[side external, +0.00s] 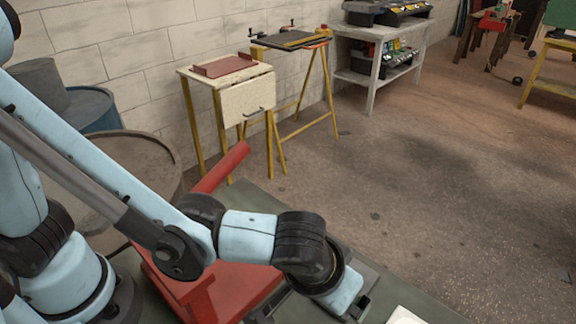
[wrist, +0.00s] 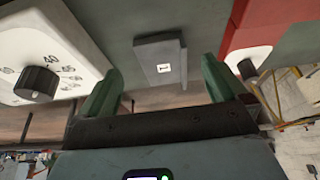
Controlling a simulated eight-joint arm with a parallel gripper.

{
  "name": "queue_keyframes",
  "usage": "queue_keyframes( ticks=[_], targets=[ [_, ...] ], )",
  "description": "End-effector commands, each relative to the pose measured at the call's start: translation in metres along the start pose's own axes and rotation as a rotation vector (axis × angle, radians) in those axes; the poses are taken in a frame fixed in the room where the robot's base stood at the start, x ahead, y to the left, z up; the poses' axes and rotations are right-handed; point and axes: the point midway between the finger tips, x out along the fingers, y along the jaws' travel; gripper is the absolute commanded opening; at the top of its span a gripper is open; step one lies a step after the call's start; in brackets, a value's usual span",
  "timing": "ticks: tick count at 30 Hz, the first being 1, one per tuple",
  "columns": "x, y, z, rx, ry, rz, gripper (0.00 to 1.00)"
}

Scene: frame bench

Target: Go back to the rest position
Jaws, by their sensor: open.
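My gripper (wrist: 161,68) shows in the wrist view with its two green fingers well apart and nothing held between them. A grey box (wrist: 160,50) with a small white label appears beyond the gap between the fingers, apart from them as far as I can see. In the side external view my arm reaches low over the grey-green bench top (side external: 268,200). My wrist is near the lower middle of that view, and the fingers cannot be made out there.
A red machine (side external: 215,290) with a red bar stands on the bench beside my arm. A white panel with a black dial (wrist: 38,83) is close on the left in the wrist view. A white thing (side external: 403,315) lies right of my wrist. Open floor (side external: 450,190) lies beyond.

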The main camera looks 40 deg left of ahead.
Motion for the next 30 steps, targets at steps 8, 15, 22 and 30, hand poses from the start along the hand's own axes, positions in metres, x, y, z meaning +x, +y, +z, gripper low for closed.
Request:
queue_keyframes(
  ticks=[8, 15, 22, 30],
  targets=[
    [0.033, 0.000, 0.000, -0.001, -0.001, 0.000, 0.99],
    [0.050, -0.001, 0.000, 0.000, -0.001, 0.000, 0.99],
    [0.050, -0.001, 0.001, 0.000, -0.001, 0.000, 0.99],
    [0.049, 0.000, 0.001, 0.000, 0.000, 0.000, 0.99]
  ],
)
